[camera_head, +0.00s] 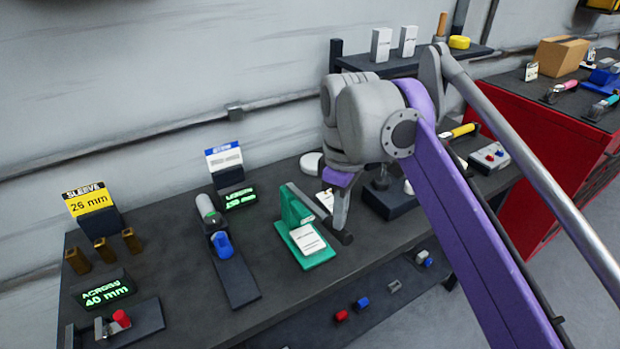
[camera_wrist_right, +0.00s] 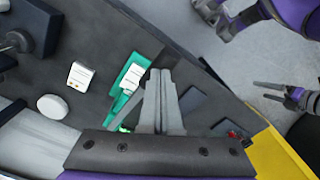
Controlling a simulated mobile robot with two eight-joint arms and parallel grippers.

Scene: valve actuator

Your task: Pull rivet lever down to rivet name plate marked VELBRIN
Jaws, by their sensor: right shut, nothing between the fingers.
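The green rivet press (camera_head: 290,212) stands on the bench with a white plate (camera_head: 308,239) on its base; the lettering is too small to read. Its dark lever slopes down to the right and ends in a dark grip (camera_head: 346,238). My right gripper (camera_head: 341,226) is shut and empty, fingers pointing down beside the press at the lever's outer end; I cannot tell whether they touch it. In the right wrist view the shut fingers (camera_wrist_right: 162,75) partly hide the press (camera_wrist_right: 126,82). My left gripper (camera_wrist_right: 258,90) shows there with its fingers apart, clear of the bench.
A length gauge with a blue part (camera_head: 222,244) stands left of the press. Further left are brown sleeves (camera_head: 103,250) and a display (camera_head: 104,290). A dark block (camera_head: 390,203) and a white round piece (camera_head: 311,163) are nearby. A lower shelf (camera_head: 370,318) holds small coloured parts.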

